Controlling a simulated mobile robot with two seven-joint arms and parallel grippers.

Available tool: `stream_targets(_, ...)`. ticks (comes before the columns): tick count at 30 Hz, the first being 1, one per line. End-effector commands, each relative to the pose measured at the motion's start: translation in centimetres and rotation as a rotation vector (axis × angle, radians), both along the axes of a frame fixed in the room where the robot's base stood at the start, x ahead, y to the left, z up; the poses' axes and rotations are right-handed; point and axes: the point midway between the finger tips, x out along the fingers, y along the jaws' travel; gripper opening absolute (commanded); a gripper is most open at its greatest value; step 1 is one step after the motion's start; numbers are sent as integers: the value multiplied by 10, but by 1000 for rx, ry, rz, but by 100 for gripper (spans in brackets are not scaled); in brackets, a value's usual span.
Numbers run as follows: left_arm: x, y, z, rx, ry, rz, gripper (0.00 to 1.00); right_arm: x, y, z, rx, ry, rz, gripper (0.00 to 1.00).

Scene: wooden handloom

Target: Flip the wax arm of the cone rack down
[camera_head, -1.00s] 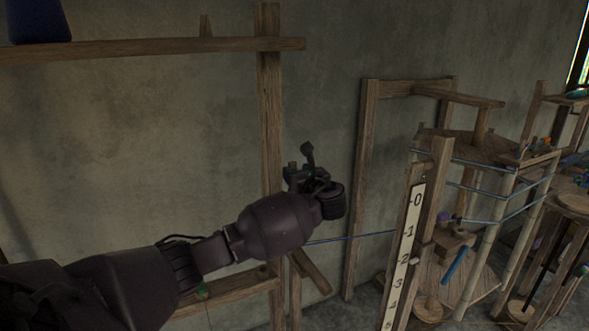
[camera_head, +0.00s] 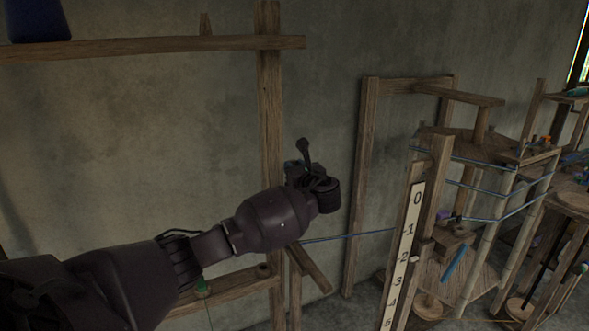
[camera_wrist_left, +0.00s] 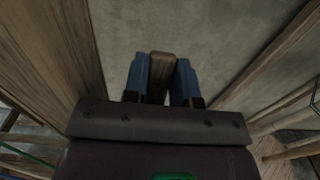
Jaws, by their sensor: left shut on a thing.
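The cone rack has an upright wooden post (camera_head: 269,110), an upper beam (camera_head: 150,49) and a lower rail (camera_head: 235,286). My left gripper (camera_head: 296,170) is in front of the wall, just right of the post. In the left wrist view, its two blue fingers (camera_wrist_left: 162,80) are shut on the end of a wooden bar, which looks like the wax arm (camera_wrist_left: 160,68). In the head view my wrist hides most of that bar, so its angle is hard to tell. My right gripper is out of view.
A dark blue cone (camera_head: 38,20) stands on the upper beam, and a small green one (camera_head: 202,286) on the lower rail. A blue yarn (camera_head: 350,236) runs right toward a post with a numbered scale (camera_head: 403,255). Wooden frames crowd the right; bare wall lies behind.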

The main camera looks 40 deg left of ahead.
Motion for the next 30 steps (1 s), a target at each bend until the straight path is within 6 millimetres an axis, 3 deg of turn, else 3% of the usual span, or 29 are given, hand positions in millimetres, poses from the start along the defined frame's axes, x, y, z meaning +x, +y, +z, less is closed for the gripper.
stream_targets(5, -1, -3, 0, 20, -9, 0, 0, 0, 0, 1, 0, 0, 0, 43)
stream_targets(21, -23, -45, -6, 351, -179, 0, 0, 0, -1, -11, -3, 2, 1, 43)
stream_targets(30, -29, -56, -8, 441, -229, 1, 0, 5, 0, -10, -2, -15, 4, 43)
